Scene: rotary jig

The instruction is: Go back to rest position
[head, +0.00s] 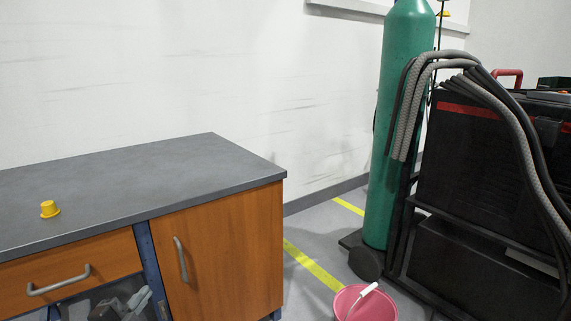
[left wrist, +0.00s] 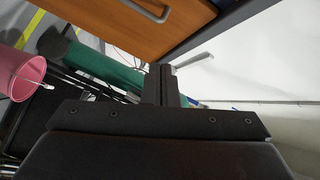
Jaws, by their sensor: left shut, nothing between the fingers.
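My left gripper (left wrist: 160,70) shows in the left wrist view, its two dark fingers together with nothing between them. It is clear of the furniture, with the orange-brown cabinet front and its handle (left wrist: 147,11) beyond it at the top of that view. No gripper shows in the head view. My right gripper is in neither view.
A grey-topped workbench (head: 150,185) with a small yellow cap (head: 49,209) stands at left. A green gas cylinder (head: 382,200) and black machine (head: 480,170) with hoses stand right. A pink bucket (head: 365,305) sits on the floor before them.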

